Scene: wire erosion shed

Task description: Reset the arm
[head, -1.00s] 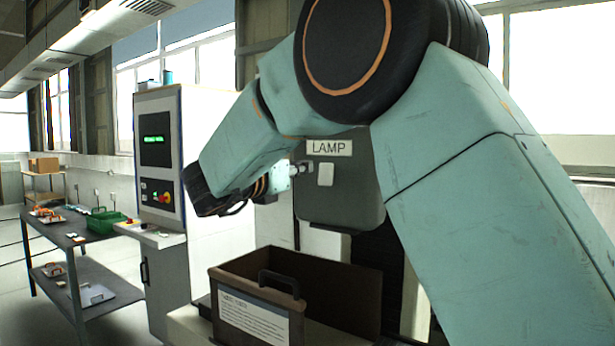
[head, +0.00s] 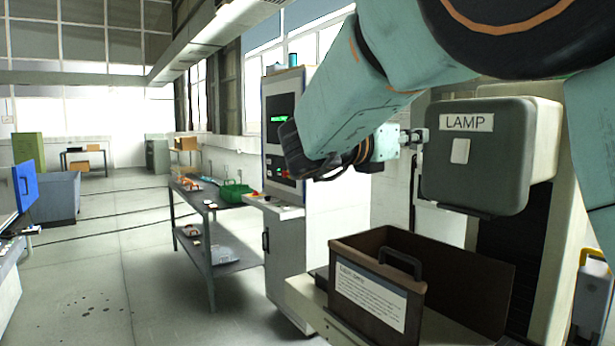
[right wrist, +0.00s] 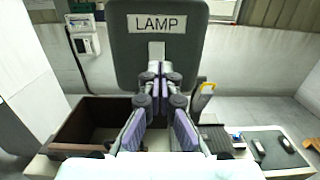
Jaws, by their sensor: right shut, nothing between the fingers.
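My right arm (head: 345,100) reaches across the head view from the upper right. Its gripper (head: 412,138) is shut and empty, in front of the grey-green lamp box (head: 480,180) marked "LAMP". A small pale switch plate (head: 460,151) sits on the box's face, just right of the fingertips in the head view. In the right wrist view the shut fingers (right wrist: 160,75) point at the box (right wrist: 185,45), with the plate (right wrist: 156,50) behind their tips. A small gap seems to separate them. My left gripper is not in view.
A brown open bin (head: 365,297) with a black handle stands below the box. Behind are a control cabinet (head: 300,215) and a grey bench (head: 215,207) holding a green crate (head: 235,189). Open floor (head: 110,270) lies to the left. A yellow-handled item (head: 592,290) stands at right.

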